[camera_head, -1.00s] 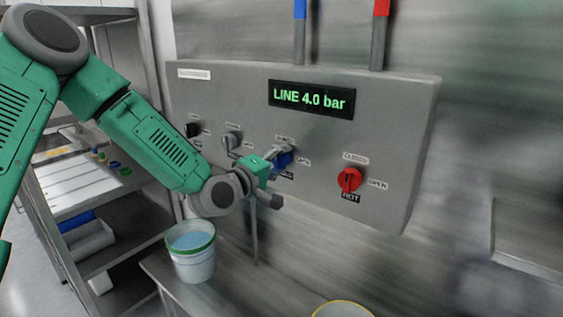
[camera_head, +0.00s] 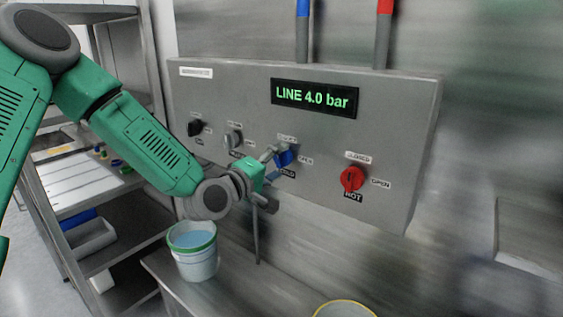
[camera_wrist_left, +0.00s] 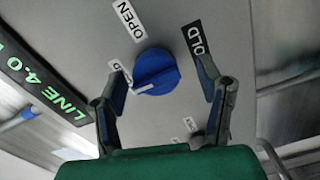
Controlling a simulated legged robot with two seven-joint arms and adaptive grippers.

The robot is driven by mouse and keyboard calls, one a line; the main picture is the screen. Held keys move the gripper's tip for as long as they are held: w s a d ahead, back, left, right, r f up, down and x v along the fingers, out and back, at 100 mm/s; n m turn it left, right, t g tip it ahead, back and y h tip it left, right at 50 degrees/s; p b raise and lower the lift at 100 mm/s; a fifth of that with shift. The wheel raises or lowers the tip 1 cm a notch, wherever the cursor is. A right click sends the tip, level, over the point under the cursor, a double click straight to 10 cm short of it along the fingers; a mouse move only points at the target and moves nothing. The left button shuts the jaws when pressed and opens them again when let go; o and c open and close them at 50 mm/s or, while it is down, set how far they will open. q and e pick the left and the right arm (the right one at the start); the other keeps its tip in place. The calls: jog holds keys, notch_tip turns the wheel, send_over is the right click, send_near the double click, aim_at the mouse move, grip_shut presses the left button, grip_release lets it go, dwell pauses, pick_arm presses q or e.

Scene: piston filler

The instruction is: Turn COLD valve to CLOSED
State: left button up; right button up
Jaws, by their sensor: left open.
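The blue COLD valve knob (camera_head: 286,157) is on the grey panel, left of the red HOT knob, and partly hidden by my left gripper (camera_head: 274,176). In the left wrist view the knob (camera_wrist_left: 158,70) is large, with a white mark at its lower-left edge. The OPEN label (camera_wrist_left: 130,20) is above left of it and the partly hidden COLD label (camera_wrist_left: 194,38) at its upper right. A finger partly covers another label by the mark. My left gripper (camera_wrist_left: 165,78) is open, one finger each side of the knob, with no clear contact. My right gripper is out of view.
The red HOT knob (camera_head: 352,179) is to the right, below the display (camera_head: 315,97) reading "LINE 4.0 bar". Two more knobs, black (camera_head: 195,128) and grey (camera_head: 233,138), are to the left. A bucket of blue liquid (camera_head: 196,262) stands below the arm. Shelving is at left.

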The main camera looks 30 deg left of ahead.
pick_arm(q)
jog(key=s+a, duration=0.1)
jog(key=s, duration=0.9)
jog(key=shift+f, duration=0.15)
jog(key=s+d+f+m+g+b, duration=0.1)
jog(key=s+d+f+m+g, duration=0.15)
jog(key=f, duration=0.55)
jog(key=s+d+f+m+g+b, duration=0.2)
jog(key=f+m+g, duration=0.15)
jog(key=f, duration=0.55)
jog(key=s+d+f+m+g+b, duration=0.1)
jog(key=s+d+f+m+g, duration=0.15)
jog(key=f, duration=0.55)
jog(key=s+d+f+m+g+y+b, duration=0.1)
jog(key=s+d+f+m+g+b, duration=0.2)
jog(key=s+f, duration=1.5)
jog(key=s+m+g, duration=0.2)
jog(key=m+g, duration=0.1)
jog(key=g, duration=0.3)
jog(key=shift+s+y, duration=0.3)
jog(key=shift+f, duration=0.1)
